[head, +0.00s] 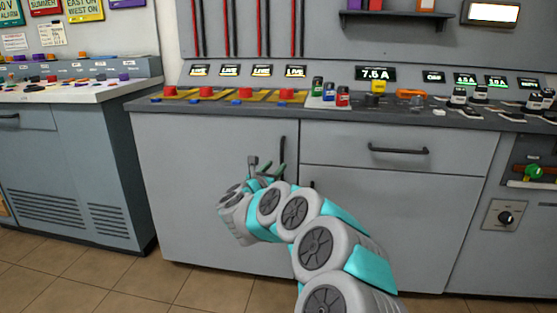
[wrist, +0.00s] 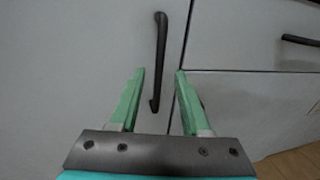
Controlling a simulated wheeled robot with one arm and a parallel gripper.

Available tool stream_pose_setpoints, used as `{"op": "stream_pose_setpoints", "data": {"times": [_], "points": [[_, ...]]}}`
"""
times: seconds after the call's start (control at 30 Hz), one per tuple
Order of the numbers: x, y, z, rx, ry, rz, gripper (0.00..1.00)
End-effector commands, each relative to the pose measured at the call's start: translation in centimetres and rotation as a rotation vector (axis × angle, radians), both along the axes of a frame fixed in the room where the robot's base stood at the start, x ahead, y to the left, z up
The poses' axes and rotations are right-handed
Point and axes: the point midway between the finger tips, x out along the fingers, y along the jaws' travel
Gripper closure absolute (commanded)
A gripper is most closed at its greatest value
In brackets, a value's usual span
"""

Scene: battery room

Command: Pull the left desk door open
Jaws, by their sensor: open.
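The left desk door (head: 200,180) is a light grey panel, closed flush with the desk front. Its dark vertical bar handle (head: 283,152) is at the door's upper right edge. My gripper (head: 268,168) is open in front of the door near the handle, its fingers partly hidden by my wrist. In the wrist view, the handle (wrist: 159,62) stands upright, its lower end showing between the two green fingertips of my gripper (wrist: 160,72). The fingers are apart from the handle on both sides. The depth gap to the handle cannot be told.
A drawer (head: 395,152) with a horizontal dark handle (head: 398,150) is right of the door, above another grey panel (head: 400,210). The desktop (head: 420,112) carries switches and buttons. A blue-grey cabinet (head: 75,170) stands at left. Tiled floor (head: 110,280) is clear in front.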

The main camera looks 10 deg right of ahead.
Motion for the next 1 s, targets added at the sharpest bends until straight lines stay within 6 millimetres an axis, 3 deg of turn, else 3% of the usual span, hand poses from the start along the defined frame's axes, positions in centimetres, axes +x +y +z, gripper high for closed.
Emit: {"op": "stream_pose_setpoints", "data": {"times": [0.5,0.9,1.0], "points": [[5.2,-2.9,0.2,-0.005,-0.001,0.0,0.53],[5.9,-3.2,0.0,-0.002,0.002,0.005,0.53],[5.9,-3.2,0.0,-0.002,0.002,0.005,0.63]]}}
